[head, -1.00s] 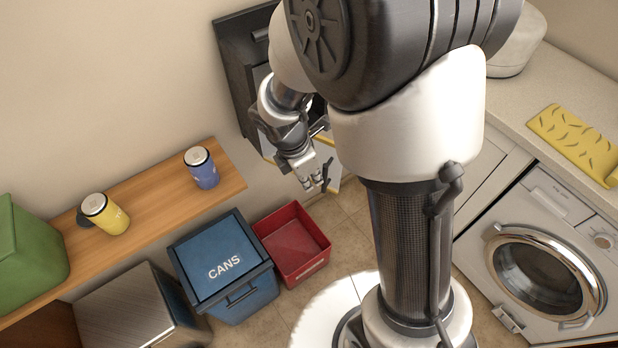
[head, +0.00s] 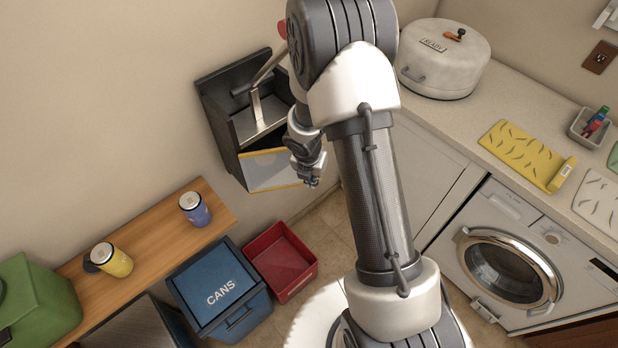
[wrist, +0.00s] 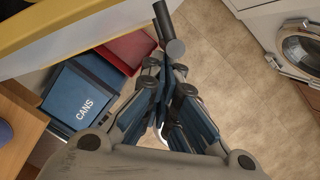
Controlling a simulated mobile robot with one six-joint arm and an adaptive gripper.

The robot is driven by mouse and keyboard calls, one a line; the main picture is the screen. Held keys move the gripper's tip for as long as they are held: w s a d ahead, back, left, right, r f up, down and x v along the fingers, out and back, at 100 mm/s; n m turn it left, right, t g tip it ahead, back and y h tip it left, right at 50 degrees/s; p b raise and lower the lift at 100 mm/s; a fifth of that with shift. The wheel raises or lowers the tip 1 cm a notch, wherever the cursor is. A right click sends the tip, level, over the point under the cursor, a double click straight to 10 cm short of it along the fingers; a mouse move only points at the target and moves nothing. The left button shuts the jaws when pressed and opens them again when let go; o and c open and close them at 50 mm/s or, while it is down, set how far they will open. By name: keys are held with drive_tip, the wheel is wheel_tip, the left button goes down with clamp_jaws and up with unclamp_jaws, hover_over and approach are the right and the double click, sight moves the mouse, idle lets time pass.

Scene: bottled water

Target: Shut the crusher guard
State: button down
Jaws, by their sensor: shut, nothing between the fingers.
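The crusher (head: 222,120) is a dark box on the wall with a lever (head: 268,66) at its top. Its guard (head: 272,170), a pale panel with a yellow edge, is open at the lower front, leaving the mouth above uncovered. The guard's pale panel and yellow edge also show at the upper left of the wrist view (wrist: 110,18). My gripper (head: 312,182) is shut and empty, just right of the guard; its fingers also show in the wrist view (wrist: 166,88). A dark round rod (wrist: 168,32) sits just past the fingertips; I cannot tell whether they touch.
Below are a blue CANS bin (head: 215,280) and an open red bin (head: 282,262). A wooden shelf (head: 150,240) at left holds a yellow mug (head: 117,263) and a blue mug (head: 195,208). A counter with a washing machine (head: 510,265) is at right. Floor below the gripper is clear.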

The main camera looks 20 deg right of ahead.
drive_tip(key=shift+w+d+n+p, duration=0.4)
drive_tip(key=shift+w+p, duration=0.25)
drive_tip(key=shift+p, duration=0.2)
drive_tip(key=shift+w+d+n+p, duration=0.25)
drive_tip(key=shift+w+n+p, duration=0.15)
drive_tip(key=shift+w+p, duration=0.3)
drive_tip(key=shift+s, duration=0.1)
